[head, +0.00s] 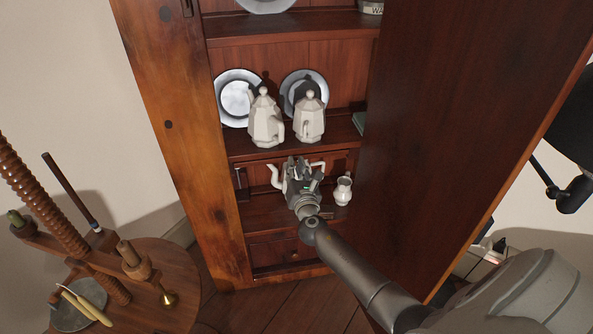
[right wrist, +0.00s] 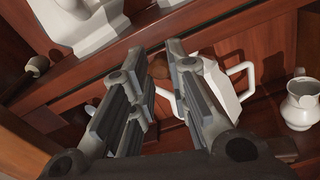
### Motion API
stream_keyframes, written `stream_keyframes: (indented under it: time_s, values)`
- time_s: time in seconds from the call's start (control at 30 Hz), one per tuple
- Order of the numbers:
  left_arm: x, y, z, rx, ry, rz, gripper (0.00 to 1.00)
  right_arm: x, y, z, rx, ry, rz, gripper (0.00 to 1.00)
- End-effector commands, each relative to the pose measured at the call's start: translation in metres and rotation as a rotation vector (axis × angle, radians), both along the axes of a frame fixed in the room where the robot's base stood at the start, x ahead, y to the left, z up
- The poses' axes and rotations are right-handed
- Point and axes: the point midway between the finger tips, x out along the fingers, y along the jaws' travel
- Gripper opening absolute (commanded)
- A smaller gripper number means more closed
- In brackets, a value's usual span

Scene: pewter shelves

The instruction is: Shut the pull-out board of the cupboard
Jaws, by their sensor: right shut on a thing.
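The wooden cupboard (head: 172,100) stands open ahead of me. Its pull-out board (head: 338,155) shows as a thin reddish-brown strip just below the middle shelf. How far it sticks out is hard to tell. My right gripper (head: 298,168) is in front of this strip and hides its middle. In the right wrist view the gripper (right wrist: 162,92) has its fingers around a small brown knob (right wrist: 159,68), apparently the board's, partly hidden by the fingers. My left gripper is not in view.
Behind and below the gripper are a white teapot (head: 273,178) and a small white jug (head: 343,190). Two white pots (head: 265,120) (head: 310,118) stand on the shelf above. The large open door (head: 460,120) flanks my right arm. A wooden stand (head: 150,290) is at left.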

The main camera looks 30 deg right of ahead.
Motion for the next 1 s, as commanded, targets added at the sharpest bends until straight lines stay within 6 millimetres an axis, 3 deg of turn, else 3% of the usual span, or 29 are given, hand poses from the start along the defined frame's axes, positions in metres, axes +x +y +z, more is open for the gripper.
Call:
stream_keyframes:
  time_s: [0.07,0.1,0.27,0.67,0.87,1.0]
  values:
    - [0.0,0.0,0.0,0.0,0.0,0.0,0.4,0.002,-0.002,0.003,-0.001,-0.006,-0.002,0.0]
    - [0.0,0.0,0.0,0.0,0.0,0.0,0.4,0.002,-0.002,0.004,-0.001,-0.006,-0.002,0.22]
    - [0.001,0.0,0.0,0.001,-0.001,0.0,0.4,0.001,-0.002,0.003,-0.001,-0.005,-0.001,0.4]
    - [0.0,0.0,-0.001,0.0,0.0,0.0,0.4,-0.003,0.001,0.002,-0.001,-0.004,0.0,0.4]
    - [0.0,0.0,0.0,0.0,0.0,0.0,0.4,-0.028,0.011,0.001,0.002,-0.003,-0.001,0.4]
    - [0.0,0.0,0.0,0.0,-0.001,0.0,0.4,-0.054,0.022,0.001,0.0,-0.002,0.001,0.4]
